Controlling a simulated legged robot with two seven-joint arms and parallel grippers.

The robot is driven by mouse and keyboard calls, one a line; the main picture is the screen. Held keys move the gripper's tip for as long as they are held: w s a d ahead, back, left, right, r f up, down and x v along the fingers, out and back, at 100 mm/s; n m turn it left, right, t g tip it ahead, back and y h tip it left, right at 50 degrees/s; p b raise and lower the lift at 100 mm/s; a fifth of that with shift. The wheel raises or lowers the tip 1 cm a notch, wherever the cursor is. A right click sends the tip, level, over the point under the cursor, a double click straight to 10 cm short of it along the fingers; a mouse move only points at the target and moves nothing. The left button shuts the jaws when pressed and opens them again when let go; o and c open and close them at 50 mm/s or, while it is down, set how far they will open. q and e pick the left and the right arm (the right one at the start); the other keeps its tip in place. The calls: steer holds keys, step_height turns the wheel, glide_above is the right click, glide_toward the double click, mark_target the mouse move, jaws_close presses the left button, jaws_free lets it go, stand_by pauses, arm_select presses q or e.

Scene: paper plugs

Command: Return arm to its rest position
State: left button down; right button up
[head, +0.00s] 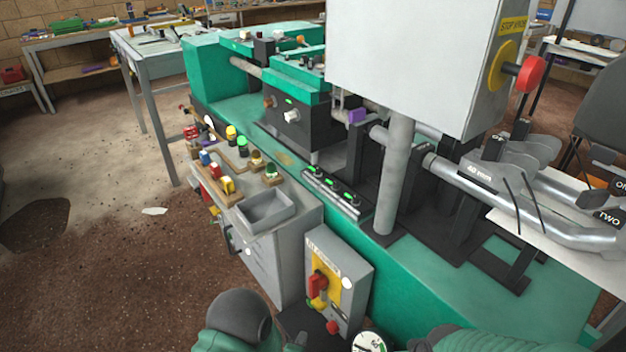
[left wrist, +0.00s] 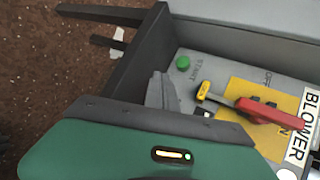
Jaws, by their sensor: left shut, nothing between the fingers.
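My left arm's dark and green parts show at the bottom edge of the head view. My left gripper (left wrist: 163,92) shows in the left wrist view as grey fingers, shut and empty, beyond the green wrist housing. It appears over or near the grey blower switch box (left wrist: 220,70), which has a green start button (left wrist: 183,62) and a red switch handle (left wrist: 265,112) on a yellow plate. In the head view the switch box (head: 350,262) stands low at the front of the machine. The right gripper is not in view.
The green machine (head: 420,270) fills the middle and right, with metal pipes (head: 520,200) and a tall grey cabinet (head: 410,60). A control console (head: 285,225) with a grey tray (head: 266,210) stands left of the switch box. The brown floor (head: 110,280) at left is mostly clear.

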arm_select(q)
steer(key=a+r+n+g, duration=0.3)
steer(key=a+r+n, duration=0.2)
steer(key=r+n, duration=0.25)
steer(key=s+a+r+n+g+y, duration=0.1)
steer(key=s+a+r+n+g, duration=0.2)
steer(key=s+a+r+n, duration=0.4)
steer(key=s+a+r+n+g+y, duration=0.2)
steer(key=s+a+r+n, duration=0.3)
steer(key=s+n, duration=0.3)
steer(key=w+r+p+v, duration=0.1)
steer(key=w+p+v, duration=0.1)
steer(key=p+v, duration=1)
steer(key=w+p+v, duration=0.3)
steer(key=p+v, duration=1)
steer(key=shift+w+a+r+m+g+p, duration=0.3)
steer(key=shift+a+r+m+g+p, duration=0.1)
steer(key=shift+a+m, duration=0.05)
stand_by(2.7)
